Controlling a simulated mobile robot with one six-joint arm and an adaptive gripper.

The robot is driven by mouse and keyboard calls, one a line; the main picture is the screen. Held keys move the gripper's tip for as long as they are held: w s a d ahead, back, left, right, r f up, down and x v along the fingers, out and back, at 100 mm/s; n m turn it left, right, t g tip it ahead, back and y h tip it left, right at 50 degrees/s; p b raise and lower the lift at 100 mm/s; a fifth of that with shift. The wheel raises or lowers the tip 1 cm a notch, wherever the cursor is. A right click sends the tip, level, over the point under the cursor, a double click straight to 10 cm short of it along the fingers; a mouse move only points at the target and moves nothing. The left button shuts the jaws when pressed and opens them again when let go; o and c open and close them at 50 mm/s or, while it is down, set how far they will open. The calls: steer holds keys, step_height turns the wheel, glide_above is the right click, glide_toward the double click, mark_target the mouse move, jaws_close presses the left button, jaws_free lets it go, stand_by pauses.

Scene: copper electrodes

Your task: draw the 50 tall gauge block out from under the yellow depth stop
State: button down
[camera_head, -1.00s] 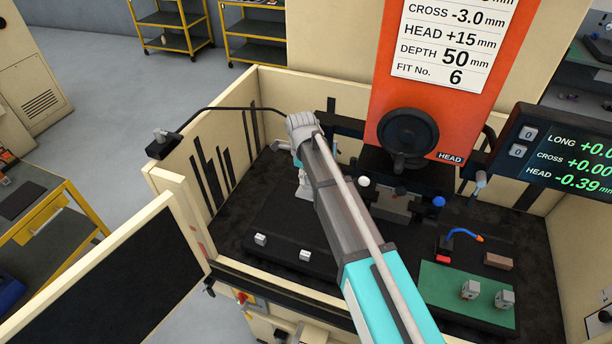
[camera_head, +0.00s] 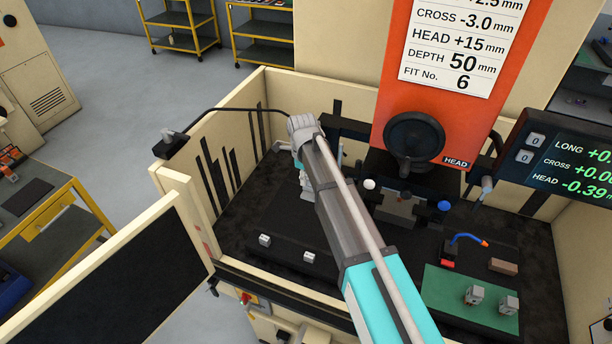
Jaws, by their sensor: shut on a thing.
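My gripper (camera_head: 307,190) hangs below the wrist at the left-middle of the machine's dark work area, largely hidden behind my own forearm. Its visible grey part points down toward the dark plate. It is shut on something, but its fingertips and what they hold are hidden. I cannot make out the 50 tall gauge block or the yellow depth stop in this view. The sign on the orange machine head (camera_head: 455,90) reads DEPTH 50 mm.
Two small grey blocks (camera_head: 265,240) (camera_head: 309,257) sit on the dark plate's front. A green mat (camera_head: 445,290) at right holds two metal blocks (camera_head: 474,295) (camera_head: 509,305). A blue hose (camera_head: 466,237) and brown block (camera_head: 503,266) lie behind it. Cream walls (camera_head: 205,110) enclose the left side.

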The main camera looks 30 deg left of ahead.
steer(key=shift+s+d+r+p, duration=0.15)
steer(key=shift+s+r+p, duration=0.55)
steer(key=shift+s, duration=0.35)
steer(key=shift+s+d+r+p, duration=0.1)
steer(key=shift+s+r+p, duration=0.5)
steer(key=shift+s, duration=0.45)
steer(key=shift+s, duration=0.1)
